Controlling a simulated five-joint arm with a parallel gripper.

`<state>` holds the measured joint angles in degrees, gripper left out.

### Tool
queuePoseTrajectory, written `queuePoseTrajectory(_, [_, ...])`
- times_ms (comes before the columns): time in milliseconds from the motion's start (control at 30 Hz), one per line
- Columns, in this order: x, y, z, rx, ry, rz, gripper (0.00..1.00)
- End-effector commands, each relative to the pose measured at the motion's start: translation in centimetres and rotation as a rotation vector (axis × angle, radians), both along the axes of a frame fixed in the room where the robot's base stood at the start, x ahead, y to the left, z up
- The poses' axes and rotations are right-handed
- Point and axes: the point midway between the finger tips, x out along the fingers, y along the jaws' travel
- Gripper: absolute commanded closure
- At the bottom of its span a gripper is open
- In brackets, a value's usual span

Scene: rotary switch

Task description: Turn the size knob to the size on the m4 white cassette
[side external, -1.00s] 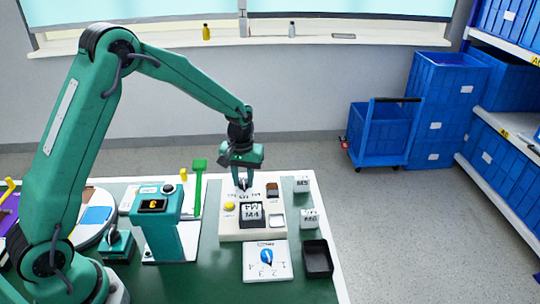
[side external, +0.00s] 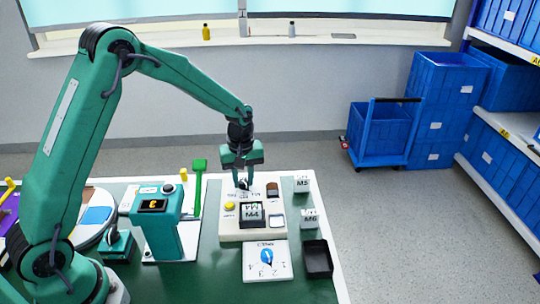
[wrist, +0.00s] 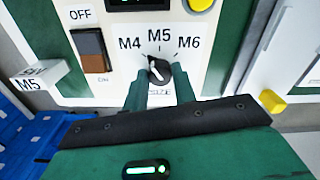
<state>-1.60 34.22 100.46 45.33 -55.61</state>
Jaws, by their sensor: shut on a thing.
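The black size knob (wrist: 160,72) sits below the printed M4, M5 and M6 marks on the panel, seen in the wrist view. Its white pointer line leans up and to the left, between the M4 and M5 marks as far as I can tell. My gripper (wrist: 160,88) is shut on the knob, one green finger at each side. In the side view my gripper (side external: 243,183) points down at the back of the white panel (side external: 231,235). The white cassette marked M4 (side external: 252,213) sits in the dark slot of that panel.
Cassettes marked M5 (side external: 302,184) and M6 (side external: 309,219) stand right of the panel. A brown rocker switch (wrist: 92,50) and a yellow button (side external: 229,206) are near the knob. A blue-pointer dial plate (side external: 254,273) and a black tray (side external: 317,259) lie in front.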

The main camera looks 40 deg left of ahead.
Motion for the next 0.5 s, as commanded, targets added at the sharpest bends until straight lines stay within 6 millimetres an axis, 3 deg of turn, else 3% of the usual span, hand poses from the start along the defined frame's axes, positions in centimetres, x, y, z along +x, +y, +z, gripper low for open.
queuePoseTrajectory(500, [0.02,0.03,0.13,0.0,-0.001,0.195,0.96])
